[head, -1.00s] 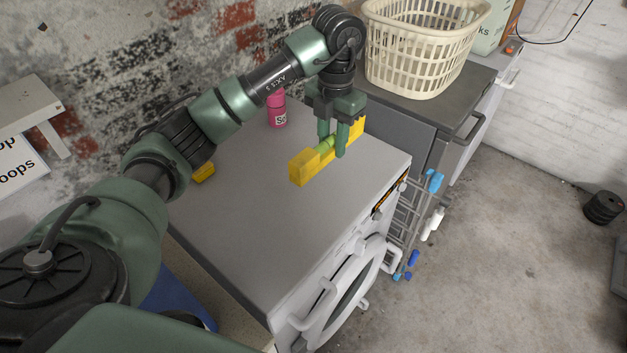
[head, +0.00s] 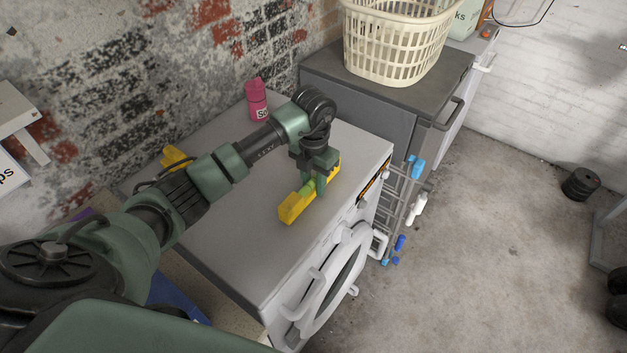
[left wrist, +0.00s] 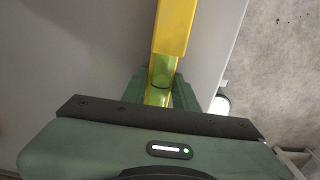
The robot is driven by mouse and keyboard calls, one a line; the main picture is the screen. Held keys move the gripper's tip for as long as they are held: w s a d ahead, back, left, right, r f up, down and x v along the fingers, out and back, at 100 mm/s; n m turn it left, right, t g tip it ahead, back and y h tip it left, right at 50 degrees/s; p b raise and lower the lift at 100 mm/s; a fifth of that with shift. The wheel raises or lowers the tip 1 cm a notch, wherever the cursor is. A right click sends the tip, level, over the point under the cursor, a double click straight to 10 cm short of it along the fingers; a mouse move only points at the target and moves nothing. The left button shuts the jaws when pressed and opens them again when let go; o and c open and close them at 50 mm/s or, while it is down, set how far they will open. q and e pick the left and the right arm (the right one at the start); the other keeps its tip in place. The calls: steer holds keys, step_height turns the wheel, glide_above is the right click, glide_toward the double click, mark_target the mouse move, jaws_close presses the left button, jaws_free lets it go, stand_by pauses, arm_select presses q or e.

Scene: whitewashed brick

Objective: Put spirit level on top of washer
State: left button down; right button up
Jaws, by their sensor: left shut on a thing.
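The yellow spirit level (head: 292,208) with a green vial is over the grey top of the white washer (head: 225,215), near its front right edge. My left gripper (head: 315,192) is shut on the level around its middle, at the vial. In the left wrist view the level (left wrist: 174,28) runs up between the fingers (left wrist: 160,92). The level is at or close to the washer top; I cannot tell whether it touches. My right gripper is not in view.
A pink bottle (head: 257,101) and a yellow object (head: 174,158) are at the washer's back. A cream laundry basket (head: 395,45) stands on a dark appliance top (head: 420,92) beyond. A drying rack (head: 402,200) stands right of the washer.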

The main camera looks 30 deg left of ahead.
arm_select(q)
steer(key=shift+f, duration=0.1)
steer(key=c, duration=1.1)
jaws_free()
